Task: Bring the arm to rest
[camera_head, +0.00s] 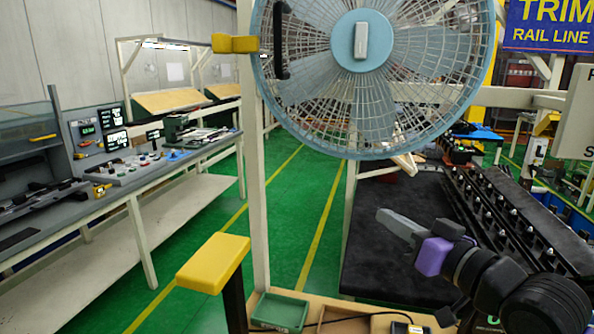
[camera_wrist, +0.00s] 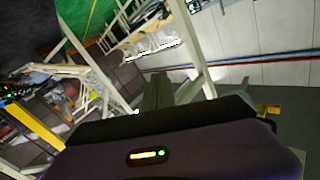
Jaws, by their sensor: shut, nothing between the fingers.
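My gripper (camera_head: 385,216) shows in the head view at lower right, at the end of my black arm with its purple wrist section. Its grey fingers are shut with nothing between them and point to the left. It is held up in the air in front of the dark mat surface, below the big fan. In the wrist view my gripper (camera_wrist: 157,88) shows as a dark block above the purple housing, pointing at the far wall and workbenches.
A large caged fan (camera_head: 362,52) on a white post fills the top middle. A yellow pad (camera_head: 213,262) stands at lower centre. A green tray (camera_head: 279,311) lies on the wooden surface at the bottom. A workbench (camera_head: 110,215) runs along the left. Green floor (camera_head: 290,215) is clear between.

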